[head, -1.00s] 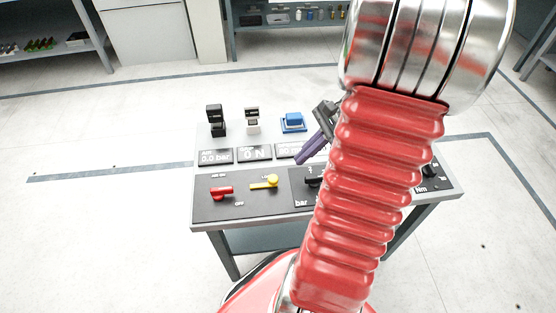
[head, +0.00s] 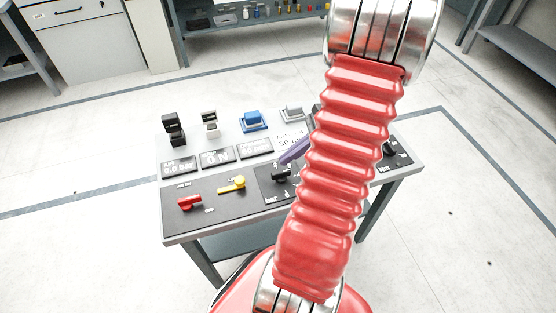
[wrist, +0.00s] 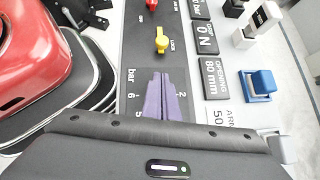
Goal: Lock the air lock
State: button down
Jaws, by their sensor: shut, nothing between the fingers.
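The yellow lever (head: 232,184) sits on the dark left panel, with the red lever (head: 190,203) to its left, next to ON and OFF marks. In the wrist view the yellow lever (wrist: 161,42) lies beside a LOCK label, and the red lever (wrist: 153,5) is at the top edge. My gripper's purple fingers (wrist: 166,97) are shut and empty over the bar dial panel, apart from the yellow lever. In the head view my gripper (head: 293,152) is to the right of the yellow lever, mostly hidden behind my red arm.
A black dial (head: 281,175) sits beside the bar scale. Display plates, including 0 N (head: 217,157), stand behind the levers. Black, white and blue (head: 252,121) blocks stand along the back of the grey table (head: 190,236). My arm hides part of the right side.

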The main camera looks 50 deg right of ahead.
jog(key=x, duration=0.9)
jog(key=shift+w+a+f, duration=0.15)
jog(key=shift+w+a, duration=0.85)
jog(key=shift+a, duration=0.1)
jog(key=shift+w+a, duration=0.35)
